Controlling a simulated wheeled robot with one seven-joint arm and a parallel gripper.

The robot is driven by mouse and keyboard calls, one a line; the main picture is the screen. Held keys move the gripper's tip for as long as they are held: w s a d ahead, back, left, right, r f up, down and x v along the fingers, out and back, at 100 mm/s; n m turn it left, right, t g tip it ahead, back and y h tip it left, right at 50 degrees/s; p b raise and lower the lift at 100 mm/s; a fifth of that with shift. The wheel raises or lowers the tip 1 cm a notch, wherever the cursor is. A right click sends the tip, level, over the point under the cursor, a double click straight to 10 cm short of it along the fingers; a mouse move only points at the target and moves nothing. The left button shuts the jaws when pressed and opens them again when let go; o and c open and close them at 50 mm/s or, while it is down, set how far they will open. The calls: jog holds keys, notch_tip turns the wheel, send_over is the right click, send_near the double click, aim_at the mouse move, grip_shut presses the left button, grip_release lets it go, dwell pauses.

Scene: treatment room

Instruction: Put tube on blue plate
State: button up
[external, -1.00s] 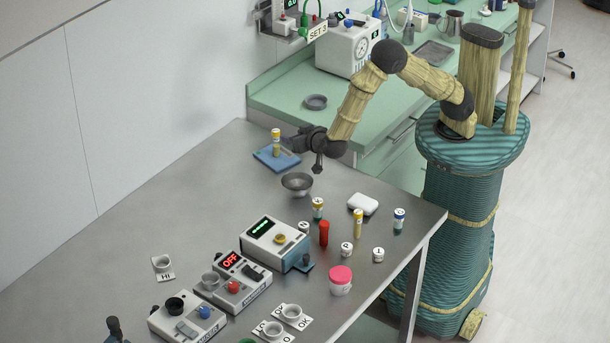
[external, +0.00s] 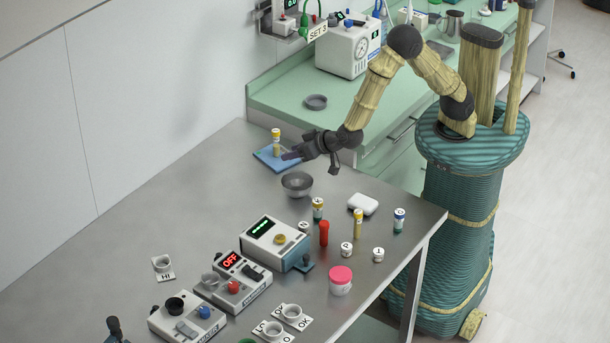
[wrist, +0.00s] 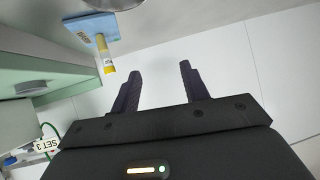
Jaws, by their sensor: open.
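A yellow tube with a white band (external: 276,141) stands upright on the blue plate (external: 266,158) at the far end of the metal table. In the wrist view the tube (wrist: 107,60) and the blue plate (wrist: 84,26) are at the upper left, apart from the fingers. My gripper (external: 290,155) is just right of the tube. In the wrist view my gripper (wrist: 160,84) is open, with nothing between its fingers. Other tubes stand nearer: a yellow one (external: 358,224), a yellow and white one (external: 318,209), a red one (external: 324,233) and a blue and white one (external: 399,219).
A grey bowl (external: 297,184) stands just in front of my gripper. A white box (external: 363,204), a pink-lidded jar (external: 341,281) and several devices, such as one with a green display (external: 272,240), occupy the near table. The far left table surface is clear.

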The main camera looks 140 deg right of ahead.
jog(key=w+a+r+n+t+y, duration=0.2)
jog(key=a+n+t+y, duration=0.15)
jog(key=a, duration=0.65)
jog(key=w+a+r+n+t+y, duration=0.15)
jog(key=a+n+y, duration=0.3)
jog(key=a, duration=0.55)
jog(key=s+a+n+g+y, duration=0.3)
jog(key=s+a+n, duration=0.6)
jog(key=s, duration=0.7)
jog(key=a+g, duration=0.1)
jog(key=a, duration=0.2)
jog(key=shift+r, duration=0.2)
